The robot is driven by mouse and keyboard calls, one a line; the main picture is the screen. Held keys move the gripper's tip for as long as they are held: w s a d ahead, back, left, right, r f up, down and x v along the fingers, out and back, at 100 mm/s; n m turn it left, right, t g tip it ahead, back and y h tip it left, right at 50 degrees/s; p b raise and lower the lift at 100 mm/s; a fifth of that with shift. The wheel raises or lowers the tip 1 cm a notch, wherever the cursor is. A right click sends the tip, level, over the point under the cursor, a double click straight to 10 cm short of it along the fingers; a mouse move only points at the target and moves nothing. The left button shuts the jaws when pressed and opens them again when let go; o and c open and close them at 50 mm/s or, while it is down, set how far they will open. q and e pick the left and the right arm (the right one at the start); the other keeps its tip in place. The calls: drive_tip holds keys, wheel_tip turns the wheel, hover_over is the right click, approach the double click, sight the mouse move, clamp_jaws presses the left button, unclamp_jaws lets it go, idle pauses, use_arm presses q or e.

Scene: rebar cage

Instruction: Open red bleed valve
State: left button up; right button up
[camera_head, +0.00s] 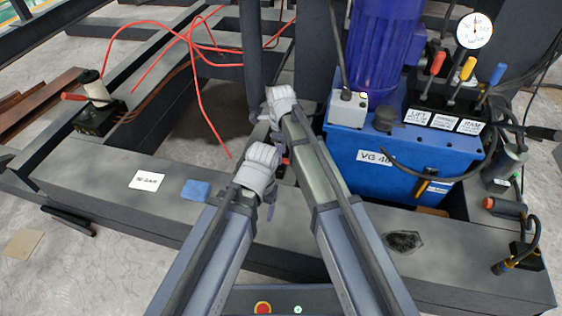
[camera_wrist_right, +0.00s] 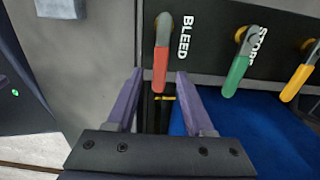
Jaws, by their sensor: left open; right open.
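The red bleed valve lever (camera_wrist_right: 161,65) hangs down from a dark panel beside the label BLEED in the right wrist view. My right gripper (camera_wrist_right: 157,78) is open, with its two purple fingers on either side of the lower end of the red lever. I see a gap on each side; whether the lever is nearer or farther than the fingertips is hard to tell. In the head view my right gripper (camera_head: 281,108) is the upper one, its fingers mostly hidden. My left gripper (camera_head: 268,192) is open and empty, lower, above the grey beam.
A green STOP lever (camera_wrist_right: 236,70) and a yellow lever (camera_wrist_right: 300,78) hang right of the red one. A blue hydraulic unit (camera_head: 345,145) with a gauge (camera_head: 474,31) stands at right. Red hoses (camera_head: 195,80) lie at upper left. A blue cloth (camera_head: 196,190) lies on the beam.

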drive_tip(key=shift+f+b, duration=0.4)
drive_tip(key=shift+f, duration=0.4)
clamp_jaws()
idle(0.9)
